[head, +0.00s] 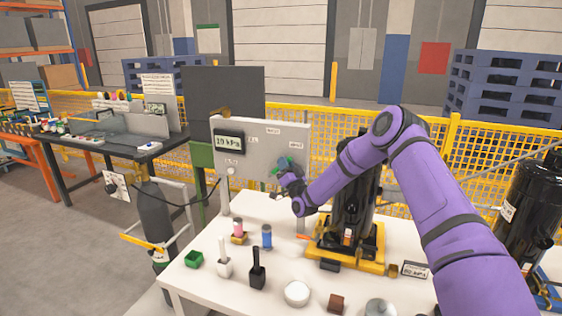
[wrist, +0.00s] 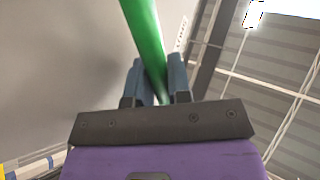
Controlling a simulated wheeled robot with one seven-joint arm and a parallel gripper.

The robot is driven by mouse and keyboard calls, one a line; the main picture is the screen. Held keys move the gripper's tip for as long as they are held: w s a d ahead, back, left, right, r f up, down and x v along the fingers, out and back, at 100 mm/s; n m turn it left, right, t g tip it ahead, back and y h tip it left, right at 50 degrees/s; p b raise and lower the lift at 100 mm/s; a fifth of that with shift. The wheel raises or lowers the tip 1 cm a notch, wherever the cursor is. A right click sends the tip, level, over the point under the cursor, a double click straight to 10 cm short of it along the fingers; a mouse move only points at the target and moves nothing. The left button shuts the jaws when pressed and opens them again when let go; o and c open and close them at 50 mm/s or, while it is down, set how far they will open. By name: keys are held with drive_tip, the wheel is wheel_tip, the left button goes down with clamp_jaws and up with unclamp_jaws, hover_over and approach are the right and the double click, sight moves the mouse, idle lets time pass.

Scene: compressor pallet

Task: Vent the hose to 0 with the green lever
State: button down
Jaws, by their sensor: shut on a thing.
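The green lever (wrist: 143,30) runs between the two fingers of my gripper (wrist: 158,82) in the wrist view, and the fingers are shut on it. In the head view my gripper (head: 285,170) is at the front of the grey panel (head: 256,150), right of its middle. Only a little green of the lever (head: 283,162) shows there; the rest is hidden by my gripper. The display (head: 229,141) at the panel's upper left seems to read 20 kPa. A dark hose (head: 190,203) runs from the panel's lower left towards a grey cylinder (head: 155,220).
A black compressor (head: 350,210) on a yellow pallet (head: 340,252) stands right of the panel, close to my arm. A yellow fence (head: 425,150) runs behind.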

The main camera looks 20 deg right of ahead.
drive_tip(key=shift+s+d+f+m+t+h, duration=0.15)
drive_tip(key=shift+f+m+t+h, duration=0.15)
drive_tip(key=shift+m+h, duration=0.15)
drive_tip(key=shift+s+d+f+m+t+h, duration=0.1)
drive_tip(key=shift+d+f+m+t+h, duration=0.05)
drive_tip(key=shift+m+t+h, duration=0.25)
drive_tip(key=c, duration=1.1)
unclamp_jaws()
drive_tip(key=v, duration=1.1)
drive_tip(key=shift+r, duration=0.1)
